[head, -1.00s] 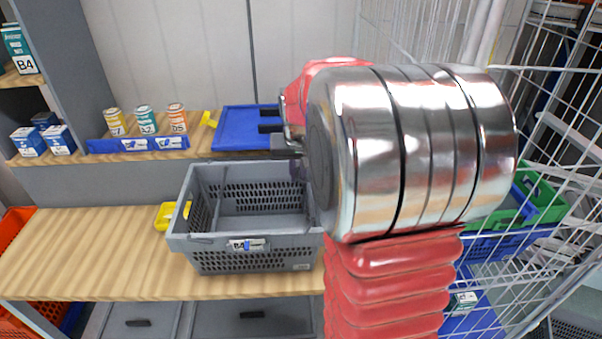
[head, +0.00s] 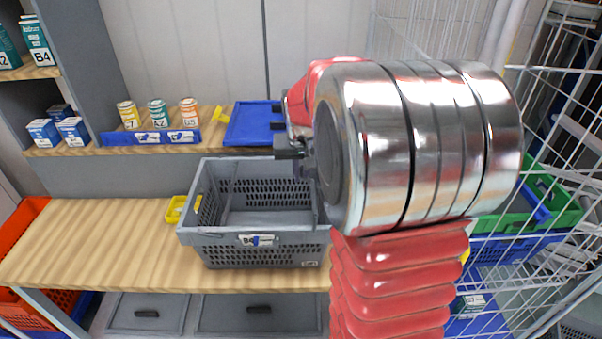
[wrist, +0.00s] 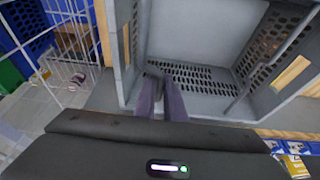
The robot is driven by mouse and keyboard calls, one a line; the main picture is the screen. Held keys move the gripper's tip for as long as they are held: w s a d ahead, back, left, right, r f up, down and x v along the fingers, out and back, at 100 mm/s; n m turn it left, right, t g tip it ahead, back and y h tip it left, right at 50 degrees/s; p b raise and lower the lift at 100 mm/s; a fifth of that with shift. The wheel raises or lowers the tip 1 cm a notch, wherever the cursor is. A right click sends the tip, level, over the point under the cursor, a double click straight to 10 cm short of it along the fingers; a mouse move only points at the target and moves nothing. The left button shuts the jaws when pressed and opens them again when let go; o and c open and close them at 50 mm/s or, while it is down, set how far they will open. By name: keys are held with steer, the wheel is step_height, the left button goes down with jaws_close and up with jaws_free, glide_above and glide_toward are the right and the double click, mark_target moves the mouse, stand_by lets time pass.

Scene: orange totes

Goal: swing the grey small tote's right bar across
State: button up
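The grey small tote (head: 215,255) stands upright on the wooden bench, open at the top, with a B4 label on its front. My gripper is mostly hidden behind my own arm at the tote's right side in the head view. In the wrist view, the two slim fingers of my gripper (wrist: 160,97) reach down inside the tote (wrist: 195,28), near the wall on the cage side. The fingers are close together; I cannot tell whether they hold anything. A thin grey bar (wrist: 241,94) shows near the opposite wall. The right bar is not clearly distinguishable.
A blue tote lid or box (head: 250,124) and several cans (head: 158,113) stand on the shelf behind. A yellow bin (head: 175,209) sits left of the tote. A wire cage (head: 560,110) with green and blue crates stands on the right. The bench's left part is clear.

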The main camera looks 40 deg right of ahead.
steer(key=shift+f, duration=0.1)
steer(key=shift+w+a+f, duration=0.4)
steer(key=shift+a+f, duration=0.15)
steer(key=shift+a, duration=0.05)
steer(key=shift+w+a+f, duration=0.15)
steer(key=shift+a+f, duration=0.1)
steer(key=shift+f, duration=0.2)
steer(key=shift+w+a+f, duration=0.15)
steer(key=shift+a+f, duration=0.05)
steer(key=shift+f, duration=0.25)
steer(key=o, duration=1.1)
steer(key=shift+r, duration=0.1)
